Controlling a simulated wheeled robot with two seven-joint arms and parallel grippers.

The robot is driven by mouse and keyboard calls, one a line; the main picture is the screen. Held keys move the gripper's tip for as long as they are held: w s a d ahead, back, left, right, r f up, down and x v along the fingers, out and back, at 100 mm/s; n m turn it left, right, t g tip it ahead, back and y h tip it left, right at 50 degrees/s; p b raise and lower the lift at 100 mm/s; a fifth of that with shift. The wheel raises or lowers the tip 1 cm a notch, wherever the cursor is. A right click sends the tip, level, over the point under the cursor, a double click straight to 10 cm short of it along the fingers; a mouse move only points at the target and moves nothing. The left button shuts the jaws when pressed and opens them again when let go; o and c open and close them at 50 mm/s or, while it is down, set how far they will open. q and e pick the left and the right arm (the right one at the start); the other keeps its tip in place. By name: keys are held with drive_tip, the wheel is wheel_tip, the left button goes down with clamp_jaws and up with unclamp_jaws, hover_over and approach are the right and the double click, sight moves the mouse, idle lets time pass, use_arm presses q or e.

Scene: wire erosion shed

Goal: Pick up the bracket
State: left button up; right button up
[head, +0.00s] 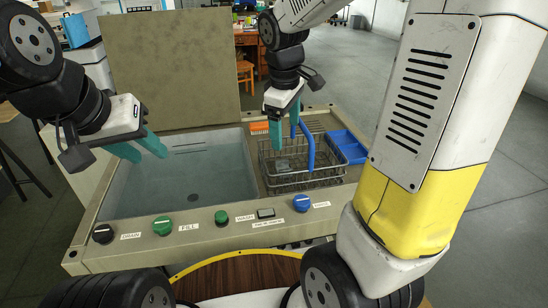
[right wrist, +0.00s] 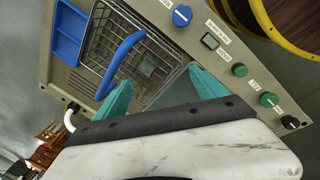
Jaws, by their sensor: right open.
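A small grey piece (head: 284,166), perhaps the bracket, lies inside the wire basket (head: 322,182); its shape is too small to make out. The basket has a blue handle (head: 309,150) and stands at the right of the wash tank. My right gripper (head: 286,144) is open and empty above the basket, pointing down, left of the handle. In the right wrist view its teal fingers (right wrist: 158,92) are apart, with the basket (right wrist: 100,48) and blue handle (right wrist: 117,66) beyond them. My left gripper (head: 151,156) is open and empty over the left part of the tank.
The wash tank (head: 122,207) has a raised lid (head: 172,75) behind and a front panel with knobs (head: 165,226). A blue tray (head: 347,146) sits right of the basket. The tank's interior is largely clear.

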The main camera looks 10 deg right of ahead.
sight(282, 164)
drive_tip(key=w+a+f+n+g+h, duration=0.2)
drive_tip(key=w+f+n+h, duration=0.1)
drive_tip(key=w+f+n, duration=0.8)
drive_tip(key=d+f+m, duration=0.1)
drive_tip(key=f, duration=0.2)
drive_tip(key=d+f+m, duration=0.1)
drive_tip(key=f, duration=0.2)
drive_tip(key=s+d+f+m, duration=0.1)
drive_tip(key=f, duration=0.2)
drive_tip(key=shift+d+h, duration=0.25)
drive_tip(key=shift+h, duration=0.05)
drive_tip(key=shift+r, duration=0.15)
clamp_jaws()
